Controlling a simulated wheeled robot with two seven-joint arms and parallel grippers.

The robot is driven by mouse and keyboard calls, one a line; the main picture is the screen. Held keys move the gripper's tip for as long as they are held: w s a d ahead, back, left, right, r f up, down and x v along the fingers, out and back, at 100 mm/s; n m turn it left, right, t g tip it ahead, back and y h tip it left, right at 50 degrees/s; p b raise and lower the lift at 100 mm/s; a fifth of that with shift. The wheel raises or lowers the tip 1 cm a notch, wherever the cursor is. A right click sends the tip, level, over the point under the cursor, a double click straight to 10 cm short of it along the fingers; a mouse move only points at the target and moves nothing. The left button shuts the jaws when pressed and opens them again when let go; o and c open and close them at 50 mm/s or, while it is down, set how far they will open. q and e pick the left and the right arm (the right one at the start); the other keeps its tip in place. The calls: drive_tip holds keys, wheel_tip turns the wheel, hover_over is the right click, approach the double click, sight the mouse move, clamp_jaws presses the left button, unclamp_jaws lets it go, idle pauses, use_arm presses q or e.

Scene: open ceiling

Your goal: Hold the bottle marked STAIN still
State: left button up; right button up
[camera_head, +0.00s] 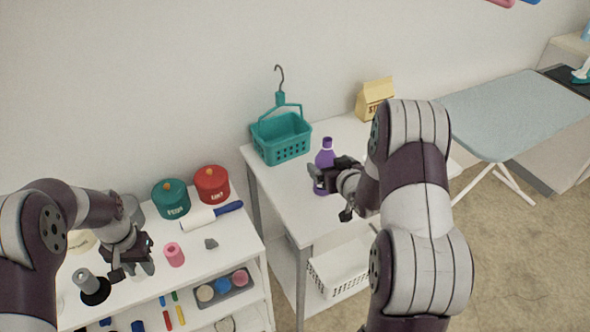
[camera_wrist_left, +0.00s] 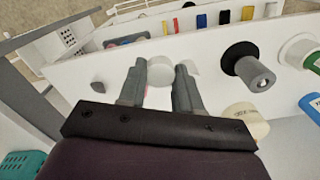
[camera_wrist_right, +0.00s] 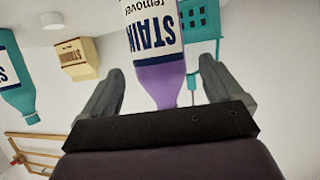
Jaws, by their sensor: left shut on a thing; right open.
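The purple bottle marked STAIN (camera_head: 325,158) stands upright on the white table, its middle partly covered by my right gripper in the head view. In the right wrist view the bottle (camera_wrist_right: 158,80) shows upside down, its white label reading STAIN remover. My right gripper (camera_wrist_right: 160,85) is open, with its fingers on either side of the bottle and visible gaps to it. My left gripper (camera_head: 132,272) is over the left shelf top. In the left wrist view its fingers (camera_wrist_left: 155,85) are closed in on a pale round thing (camera_wrist_left: 160,70), partly hidden, with a bit of pink beside it.
A teal basket (camera_head: 282,138) and a yellow box (camera_head: 375,98) stand behind the bottle. A teal bottle (camera_wrist_right: 14,75) shows in the right wrist view. On the shelf top are teal and red tins (camera_head: 212,184), a lint roller (camera_head: 205,217) and a pink spool (camera_head: 174,254).

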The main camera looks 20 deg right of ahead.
sight(329, 152)
use_arm(q)
drive_tip(key=shift+r, duration=0.1)
use_arm(e)
drive_tip(key=x, duration=0.3)
drive_tip(key=shift+w+f, duration=0.25)
drive_tip(key=shift+f, duration=0.1)
drive_tip(key=shift+s, duration=0.1)
drive_tip(key=c, duration=1.2)
drive_tip(key=shift+r, duration=0.1)
wheel_tip(329, 152, up, 4)
drive_tip(key=shift+r, duration=0.1)
use_arm(q)
drive_tip(key=shift+r+p, duration=0.45)
drive_tip(key=shift+p, duration=0.1)
use_arm(e)
drive_tip(key=s+d+r, duration=0.5)
drive_tip(key=d+r, duration=0.1)
drive_tip(key=d, duration=0.4)
drive_tip(key=shift+s+r, duration=0.4)
